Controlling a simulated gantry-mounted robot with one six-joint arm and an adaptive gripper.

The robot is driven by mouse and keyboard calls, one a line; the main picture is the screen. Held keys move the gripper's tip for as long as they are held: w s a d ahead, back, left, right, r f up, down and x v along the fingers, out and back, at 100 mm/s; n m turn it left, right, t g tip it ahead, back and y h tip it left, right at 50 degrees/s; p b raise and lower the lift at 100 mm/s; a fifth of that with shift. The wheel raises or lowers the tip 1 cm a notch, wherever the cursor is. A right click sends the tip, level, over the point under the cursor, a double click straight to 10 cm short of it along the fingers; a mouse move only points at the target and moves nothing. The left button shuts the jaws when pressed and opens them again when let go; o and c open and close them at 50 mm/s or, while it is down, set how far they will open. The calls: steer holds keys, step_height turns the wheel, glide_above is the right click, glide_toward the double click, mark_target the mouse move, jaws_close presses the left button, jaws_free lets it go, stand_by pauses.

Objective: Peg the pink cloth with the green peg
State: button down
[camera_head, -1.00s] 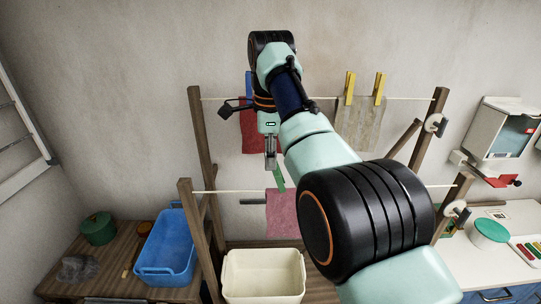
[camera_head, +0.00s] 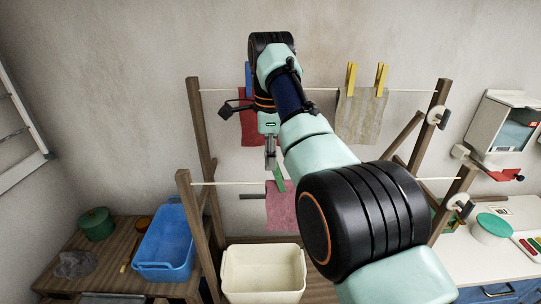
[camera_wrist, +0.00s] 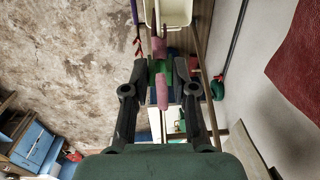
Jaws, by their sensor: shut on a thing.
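The pink cloth (camera_head: 281,210) hangs over the front line of the wooden rack; in the wrist view its pink edge (camera_wrist: 162,92) shows in line with the jaws. My gripper (camera_head: 271,164) points down just above that line, shut on the green peg (camera_head: 279,179). The peg's lower end overlaps the cloth's top edge and the line in the head view. In the wrist view the green peg (camera_wrist: 154,68) sits between the fingertips (camera_wrist: 161,75), with pink on both sides of it. I cannot tell whether the peg grips the cloth.
A red cloth (camera_head: 249,128) and a beige cloth (camera_head: 360,117) with two yellow pegs hang on the back line. A cream tub (camera_head: 263,251) stands below the front line, with a blue basin (camera_head: 165,240) at left. Rack posts (camera_head: 194,225) stand on either side.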

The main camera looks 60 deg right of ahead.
steer(key=c, duration=0.6)
jaws_free()
steer(key=shift+o, duration=0.2)
step_height(320, 180, up, 8)
steer(key=p, duration=0.7)
steer(key=shift+p, duration=0.4)
